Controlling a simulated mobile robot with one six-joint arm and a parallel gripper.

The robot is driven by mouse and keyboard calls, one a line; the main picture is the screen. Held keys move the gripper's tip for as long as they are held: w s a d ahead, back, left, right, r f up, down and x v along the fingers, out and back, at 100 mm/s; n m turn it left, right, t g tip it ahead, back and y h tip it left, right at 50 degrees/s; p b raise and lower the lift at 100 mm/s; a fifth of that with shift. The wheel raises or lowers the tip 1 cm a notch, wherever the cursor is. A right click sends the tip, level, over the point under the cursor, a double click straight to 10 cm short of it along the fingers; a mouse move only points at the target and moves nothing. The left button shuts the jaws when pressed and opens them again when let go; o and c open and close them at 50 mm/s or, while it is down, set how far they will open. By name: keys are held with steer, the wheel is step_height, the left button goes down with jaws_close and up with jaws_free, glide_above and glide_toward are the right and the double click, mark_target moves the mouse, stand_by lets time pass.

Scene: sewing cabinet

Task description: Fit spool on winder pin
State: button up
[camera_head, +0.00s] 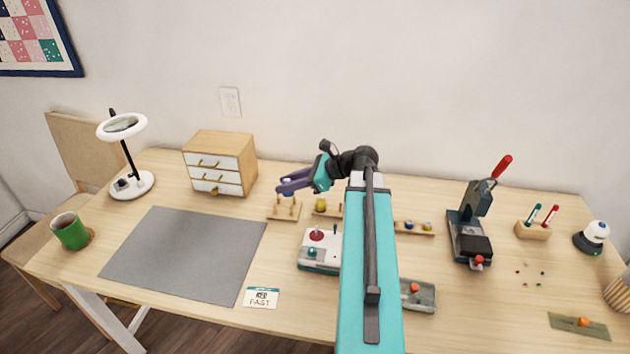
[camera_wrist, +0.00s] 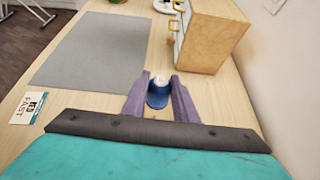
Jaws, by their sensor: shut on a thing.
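My gripper (camera_wrist: 159,98) has purple fingers and is shut on a blue spool (camera_wrist: 158,97) with a pale top. In the head view my gripper (camera_head: 283,187) is above a small wooden peg stand (camera_head: 284,213), left of my arm, with a bit of the blue spool (camera_head: 288,193) showing between the fingers. I cannot tell whether the spool's bottom touches a peg. A white machine (camera_head: 319,260) with a red disc and a teal knob stands in front, partly behind my arm; it may be the winder. I cannot make out its pin.
A yellow spool (camera_head: 321,205) is on a second stand. A drawer cabinet (camera_head: 221,165) is behind left of my gripper. A wooden rack (camera_head: 414,230) with small spools and a press (camera_head: 466,235) are right of my arm. The grey mat (camera_head: 185,255) is bare.

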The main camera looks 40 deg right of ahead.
steer(key=w+a+n+g+y, duration=0.1)
steer(key=w+a, duration=0.2)
steer(key=a, duration=1.1)
steer(key=w+a+n+g+y, duration=0.1)
steer(key=w+a, duration=0.3)
steer(key=a, duration=1)
steer(key=shift+a+f+n+g, duration=0.3)
steer(key=shift+a+f+n, duration=0.1)
steer(key=shift+n, duration=0.3)
steer(key=shift+d, duration=0.15)
